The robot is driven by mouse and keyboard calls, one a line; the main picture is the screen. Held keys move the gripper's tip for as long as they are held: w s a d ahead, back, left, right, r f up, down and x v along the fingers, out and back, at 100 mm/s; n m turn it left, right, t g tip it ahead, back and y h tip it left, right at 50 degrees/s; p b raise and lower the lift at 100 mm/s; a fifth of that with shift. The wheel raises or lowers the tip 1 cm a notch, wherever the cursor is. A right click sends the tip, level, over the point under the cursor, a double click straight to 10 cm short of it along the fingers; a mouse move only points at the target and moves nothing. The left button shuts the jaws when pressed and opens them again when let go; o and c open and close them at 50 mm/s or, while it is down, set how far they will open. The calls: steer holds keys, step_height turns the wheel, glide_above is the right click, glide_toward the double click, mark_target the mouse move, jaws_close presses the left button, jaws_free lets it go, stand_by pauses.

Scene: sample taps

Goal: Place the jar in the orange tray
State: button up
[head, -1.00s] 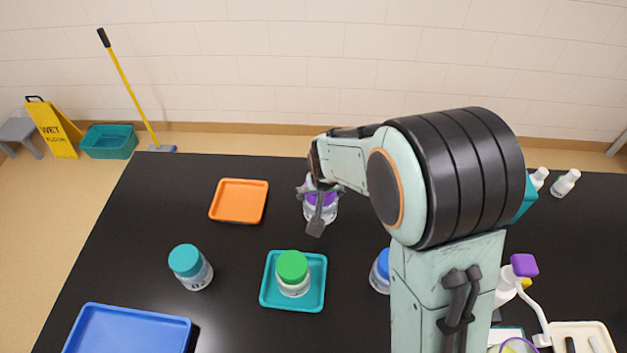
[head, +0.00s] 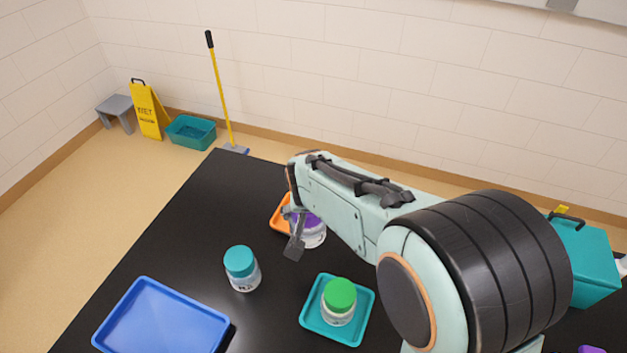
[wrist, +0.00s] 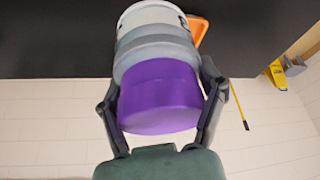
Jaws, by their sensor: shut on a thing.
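The jar with a purple lid and clear, pale body (head: 316,239) is in my gripper (head: 300,238), which is shut on it. In the wrist view the purple lid (wrist: 160,98) fills the middle, with a dark finger on each side. The orange tray (head: 277,216) is just left of and behind the jar in the head view, partly hidden by my gripper and the jar. A strip of the tray also shows beside the jar's far end in the wrist view (wrist: 199,28). Whether the jar is over the tray's edge or clear of the table, I cannot tell.
A teal-lidded jar (head: 242,268) stands to the front left. A green-lidded jar (head: 339,300) stands in a teal tray (head: 310,318). An empty blue tray (head: 160,318) lies front left. A teal case (head: 583,262) is at the right. The black tabletop at far left is clear.

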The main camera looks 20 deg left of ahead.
steer(key=w+a+f, duration=0.6)
steer(key=w+f, duration=0.2)
steer(key=w, duration=0.1)
steer(key=shift+w+a+f, duration=0.2)
steer(key=shift+a+f, duration=0.1)
steer(key=shift+f, duration=0.05)
steer(key=shift+w+a+f, duration=0.1)
steer(key=shift+w+f, duration=0.05)
steer(key=shift+f, duration=1.5)
steer(key=shift+f, duration=0.4)
steer(key=o, duration=1.2)
